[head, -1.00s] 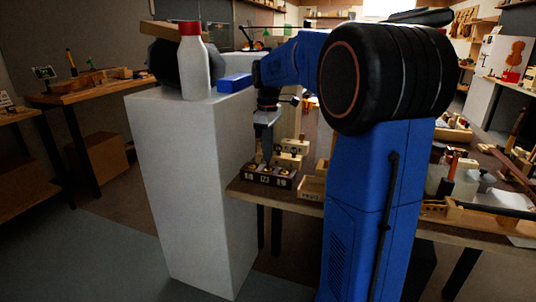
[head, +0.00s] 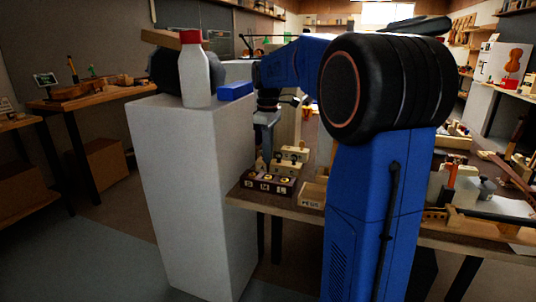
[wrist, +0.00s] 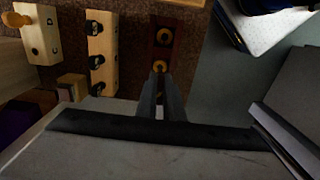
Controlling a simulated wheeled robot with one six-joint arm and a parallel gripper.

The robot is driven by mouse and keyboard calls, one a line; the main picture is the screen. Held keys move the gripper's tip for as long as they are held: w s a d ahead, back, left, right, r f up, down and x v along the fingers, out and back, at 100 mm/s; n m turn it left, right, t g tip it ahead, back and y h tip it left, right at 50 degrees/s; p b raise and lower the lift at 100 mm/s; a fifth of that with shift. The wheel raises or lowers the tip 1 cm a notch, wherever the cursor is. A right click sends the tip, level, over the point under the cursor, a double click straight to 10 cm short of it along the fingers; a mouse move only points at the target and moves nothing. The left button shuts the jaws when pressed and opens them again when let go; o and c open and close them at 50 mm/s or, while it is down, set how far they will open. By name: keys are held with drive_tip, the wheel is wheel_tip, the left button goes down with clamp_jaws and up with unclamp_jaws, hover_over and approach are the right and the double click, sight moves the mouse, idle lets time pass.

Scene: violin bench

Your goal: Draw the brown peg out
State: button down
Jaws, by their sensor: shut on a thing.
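The brown peg itself cannot be made out clearly in either view. A dark brown block with brass-ringed holes (head: 270,188) stands at the near left corner of the bench. It also shows in the wrist view (wrist: 164,52), with two ringed holes in sight and the rest behind my fingers. My gripper (head: 265,156) points down over this block. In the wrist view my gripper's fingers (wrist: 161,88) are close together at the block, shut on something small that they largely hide. I cannot tell how far it is out of its hole.
A light wooden block with black knobs (wrist: 101,48) and one marked C and D (wrist: 38,35) stand beside the dark block. A tall white pedestal (head: 190,190) is close on the left, bearing a white bottle (head: 194,75) and a blue box (head: 235,91).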

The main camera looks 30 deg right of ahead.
drive_tip(key=shift+r, duration=3.45)
